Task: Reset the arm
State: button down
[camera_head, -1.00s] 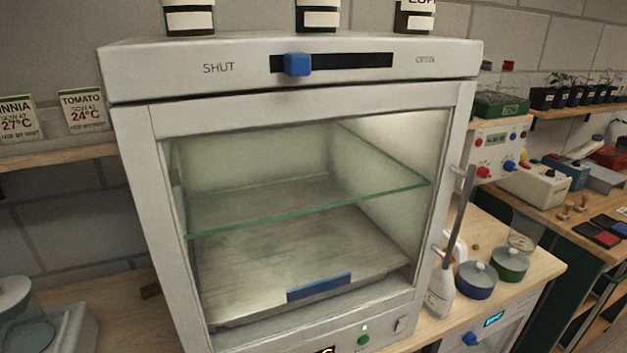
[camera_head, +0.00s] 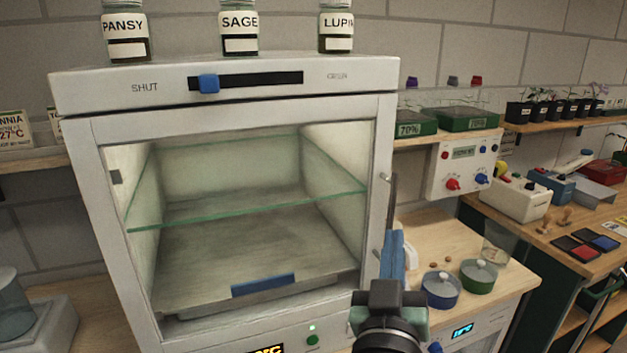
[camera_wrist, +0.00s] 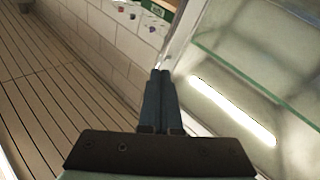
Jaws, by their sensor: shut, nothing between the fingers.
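My gripper (camera_head: 393,255) is in the lower middle of the head view, in front of the right edge of a grey cabinet (camera_head: 240,101). In the wrist view my gripper (camera_wrist: 161,75) has its two dark fingers together with nothing between them. The cabinet has a glass front, a glass shelf (camera_head: 250,205) and a metal tray with a blue handle (camera_head: 262,285) inside. The blue slider (camera_head: 208,83) on its top panel is toward the SHUT end. I cannot tell whether the fingers touch the cabinet's upright handle (camera_head: 392,190).
Jars labelled PANSY (camera_head: 126,36), SAGE (camera_head: 239,31) and LUPIN (camera_head: 336,31) stand on the cabinet. To the right, a blue pot (camera_head: 440,292) and a green pot (camera_head: 478,278) stand on the wooden bench. A control box (camera_head: 465,165) hangs behind them.

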jog(key=s+a+r+t+y, duration=0.1)
jog(key=s+a+r+t, duration=0.1)
jog(key=s+r, duration=0.3)
jog(key=s+a+r+t+y, duration=0.2)
jog(key=s+a+r, duration=0.3)
jog(key=r, duration=0.9)
jog(key=s+a+r+t+y, duration=0.2)
jog(key=s+a+r+t, duration=0.1)
jog(key=r, duration=0.6)
jog(key=shift+s+a+r+t, duration=0.25)
jog(key=shift+s+a, duration=0.2)
jog(key=shift+s, duration=0.7)
